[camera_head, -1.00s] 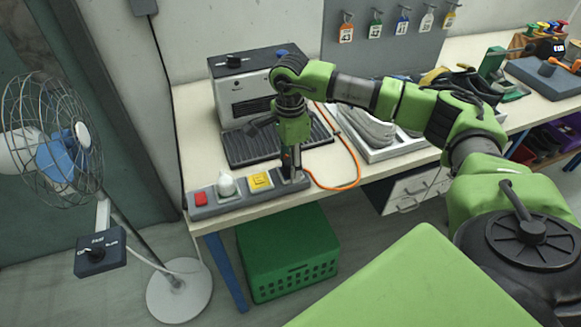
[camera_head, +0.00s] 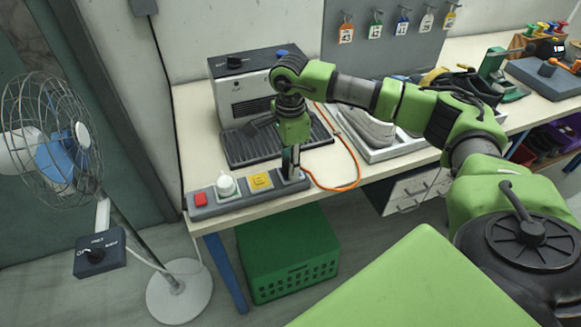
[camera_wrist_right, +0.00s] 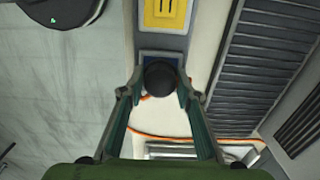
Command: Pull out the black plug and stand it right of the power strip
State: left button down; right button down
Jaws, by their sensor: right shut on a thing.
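The grey power strip (camera_head: 238,199) lies along the front left edge of the table. It carries a red switch (camera_head: 201,199), a white plug (camera_head: 227,186) and a yellow socket (camera_head: 261,180). My right gripper (camera_head: 291,173) points down at the strip's right end. In the right wrist view the round black plug (camera_wrist_right: 160,76) is between the two fingertips, and they are shut on it. A blue socket (camera_wrist_right: 161,56) shows partly behind the plug. I cannot tell whether the plug is still seated or slightly raised. My left gripper is not in view.
An orange cable (camera_head: 357,170) curves over the table right of the strip. A black ridged mat (camera_head: 250,150) and a white machine (camera_head: 245,97) stand behind. A tray (camera_head: 385,152) with a grey shoe is further right. A fan (camera_head: 50,140) stands left.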

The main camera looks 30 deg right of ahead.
jog(key=shift+r, duration=0.15)
jog(key=shift+r+p, duration=0.3)
jog(key=shift+r, duration=0.05)
jog(key=shift+r+p, duration=1.5)
jog(key=shift+r, duration=1.05)
